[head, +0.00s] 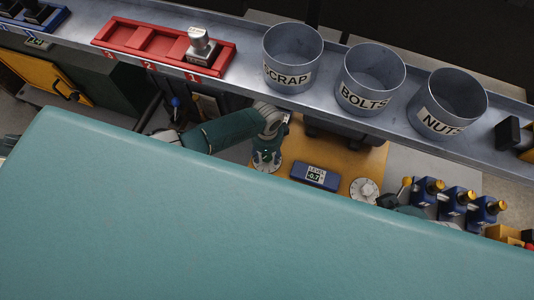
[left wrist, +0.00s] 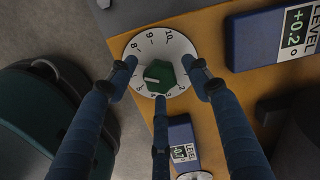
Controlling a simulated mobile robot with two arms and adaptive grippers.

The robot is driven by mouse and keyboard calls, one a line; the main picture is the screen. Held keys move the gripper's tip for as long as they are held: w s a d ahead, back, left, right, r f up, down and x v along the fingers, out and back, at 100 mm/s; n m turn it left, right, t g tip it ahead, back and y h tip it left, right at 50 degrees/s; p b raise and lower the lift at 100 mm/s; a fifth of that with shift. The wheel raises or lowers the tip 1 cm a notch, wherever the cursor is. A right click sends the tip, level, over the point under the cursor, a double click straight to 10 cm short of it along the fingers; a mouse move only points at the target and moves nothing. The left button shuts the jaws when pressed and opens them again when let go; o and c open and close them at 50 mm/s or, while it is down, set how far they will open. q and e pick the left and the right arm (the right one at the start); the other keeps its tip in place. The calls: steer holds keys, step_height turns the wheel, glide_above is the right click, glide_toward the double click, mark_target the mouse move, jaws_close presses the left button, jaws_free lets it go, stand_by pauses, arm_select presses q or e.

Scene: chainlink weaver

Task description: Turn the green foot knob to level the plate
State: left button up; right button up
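The green foot knob (left wrist: 159,77) sits on a white numbered dial (left wrist: 149,46) in the left wrist view, its white mark pointing left. My left gripper (left wrist: 157,86) is open, its blue fingers spread around the knob; I see no clear contact. In the head view my left gripper (head: 267,157) is over that dial at the left of the yellow plate (head: 374,158) and hides the knob. A blue level display (head: 315,176) on the plate reads about -0.7. A larger level display (left wrist: 278,38) in the wrist view reads +0.2.
Another white dial (head: 365,190) is at the plate's right. A shelf behind holds a red tray (head: 150,42) and bins for scrap (head: 291,60), bolts (head: 369,80) and nuts (head: 447,104). Several blue blocks with yellow knobs (head: 455,203) stand at the right.

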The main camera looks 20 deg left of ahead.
mark_target(267, 156)
arm_select(q)
steer(key=shift+r, duration=0.1)
step_height(267, 156, up, 12)
stand_by(0.5)
stand_by(0.5)
